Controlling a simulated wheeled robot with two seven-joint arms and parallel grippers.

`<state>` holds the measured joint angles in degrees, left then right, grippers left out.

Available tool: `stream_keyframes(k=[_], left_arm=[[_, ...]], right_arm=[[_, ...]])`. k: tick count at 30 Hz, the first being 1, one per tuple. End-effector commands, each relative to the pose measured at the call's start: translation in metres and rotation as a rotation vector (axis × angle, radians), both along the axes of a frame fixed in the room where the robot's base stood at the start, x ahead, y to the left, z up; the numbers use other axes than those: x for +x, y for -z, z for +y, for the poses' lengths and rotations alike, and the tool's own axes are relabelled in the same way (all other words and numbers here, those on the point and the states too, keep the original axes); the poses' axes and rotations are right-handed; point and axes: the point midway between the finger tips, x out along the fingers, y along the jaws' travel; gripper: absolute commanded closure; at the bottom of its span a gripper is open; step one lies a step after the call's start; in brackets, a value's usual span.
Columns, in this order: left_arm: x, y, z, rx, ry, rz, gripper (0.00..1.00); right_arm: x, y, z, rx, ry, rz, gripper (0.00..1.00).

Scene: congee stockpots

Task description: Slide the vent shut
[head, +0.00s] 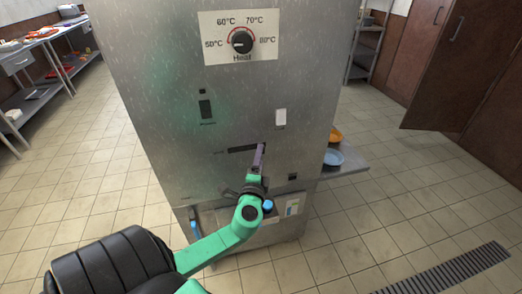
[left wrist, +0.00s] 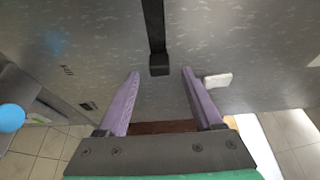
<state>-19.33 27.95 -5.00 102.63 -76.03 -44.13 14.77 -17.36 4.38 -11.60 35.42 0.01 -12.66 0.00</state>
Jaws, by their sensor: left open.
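The vent is a dark horizontal slot (head: 241,149) in the front of the steel cabinet. In the left wrist view the slot (left wrist: 154,25) runs down from the top edge and ends in a dark block, the slider knob (left wrist: 159,65). In the head view the fingers hide the knob at the slot's right end. My left gripper (head: 261,149) reaches up to that end. In the left wrist view its two purple fingers (left wrist: 160,72) are open, one on each side of the knob, with a gap on both sides. My right gripper is not in view.
The cabinet (head: 165,110) carries a heat dial (head: 243,41) above and a white switch (head: 280,118) above the slot. A blue knob (head: 267,204) is below. A shelf with an orange plate (head: 335,136) and a blue plate (head: 333,157) juts out right.

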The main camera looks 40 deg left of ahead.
Motion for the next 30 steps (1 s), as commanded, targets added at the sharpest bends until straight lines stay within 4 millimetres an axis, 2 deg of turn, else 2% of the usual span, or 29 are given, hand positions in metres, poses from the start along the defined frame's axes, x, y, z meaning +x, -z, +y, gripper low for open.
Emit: stream_keyframes(k=[1,5,14,15,19,20,30], left_arm=[[0.009,-0.003,0.006,0.002,-0.002,-0.002,0.32],[0.025,-0.001,0.016,0.001,0.0,0.0,0.32],[0.028,0.001,0.018,-0.001,0.0,0.001,0.32],[0.028,0.001,0.018,-0.001,0.0,0.001,0.48],[0.028,0.001,0.018,-0.001,0.0,0.001,0.98],[0.028,0.001,0.018,-0.001,0.0,0.001,1.0],[0.028,0.001,0.018,-0.001,0.0,0.002,1.0]], right_arm=[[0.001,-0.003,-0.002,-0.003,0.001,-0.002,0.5],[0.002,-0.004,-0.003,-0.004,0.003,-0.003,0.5],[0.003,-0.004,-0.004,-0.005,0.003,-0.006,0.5],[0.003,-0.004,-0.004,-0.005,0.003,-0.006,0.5],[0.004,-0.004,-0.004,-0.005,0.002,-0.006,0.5],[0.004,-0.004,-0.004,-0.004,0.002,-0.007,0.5],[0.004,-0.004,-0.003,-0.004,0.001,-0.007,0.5]])
